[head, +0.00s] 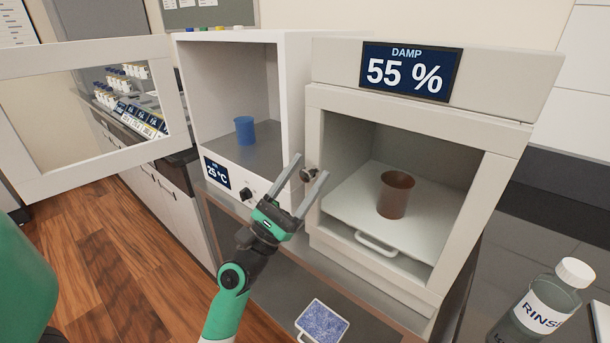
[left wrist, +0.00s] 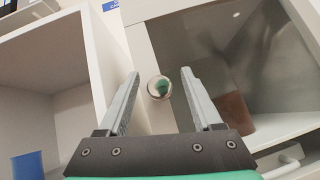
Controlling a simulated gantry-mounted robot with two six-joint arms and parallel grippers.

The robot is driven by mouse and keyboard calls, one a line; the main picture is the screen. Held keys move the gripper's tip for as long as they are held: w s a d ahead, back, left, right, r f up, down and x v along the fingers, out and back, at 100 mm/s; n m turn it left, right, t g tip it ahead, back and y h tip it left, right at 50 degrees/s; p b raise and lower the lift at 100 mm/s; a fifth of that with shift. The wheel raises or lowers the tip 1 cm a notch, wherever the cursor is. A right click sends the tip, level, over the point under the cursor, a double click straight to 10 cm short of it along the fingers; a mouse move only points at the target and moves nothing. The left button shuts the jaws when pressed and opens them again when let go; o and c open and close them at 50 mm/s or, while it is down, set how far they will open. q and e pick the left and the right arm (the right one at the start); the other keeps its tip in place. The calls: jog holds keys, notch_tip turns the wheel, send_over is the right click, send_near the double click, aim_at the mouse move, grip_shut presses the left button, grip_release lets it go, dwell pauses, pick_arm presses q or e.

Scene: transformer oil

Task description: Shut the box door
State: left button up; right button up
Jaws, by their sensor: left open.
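The box labelled DAMP 55 % (head: 325,210) has a framed front that looks closed, with a brown cup (head: 396,195) on a pale shelf behind it. A round knob (head: 309,174) sits at the left edge of that front; the left wrist view shows the knob (left wrist: 159,87) too. My left gripper (head: 311,166) is open, its fingers either side of the knob with gaps visible in the left wrist view (left wrist: 159,73). The 25 °C box (head: 293,95) on the left has its windowed door (head: 60,170) swung wide open, with a blue cup (head: 244,130) inside. My right gripper is out of view.
A rinse bottle (head: 540,305) with a white cap stands at the lower right. A blue speckled tray or pad (head: 322,322) lies in front of the boxes. Several small bottles (head: 128,75) stand on a bench behind the open door. Wooden floor (head: 110,265) is clear at lower left.

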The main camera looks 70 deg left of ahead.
pick_arm(q)
jog(key=b+v, duration=0.5)
jog(key=v, duration=0.6)
jog(key=shift+s+f, duration=0.2)
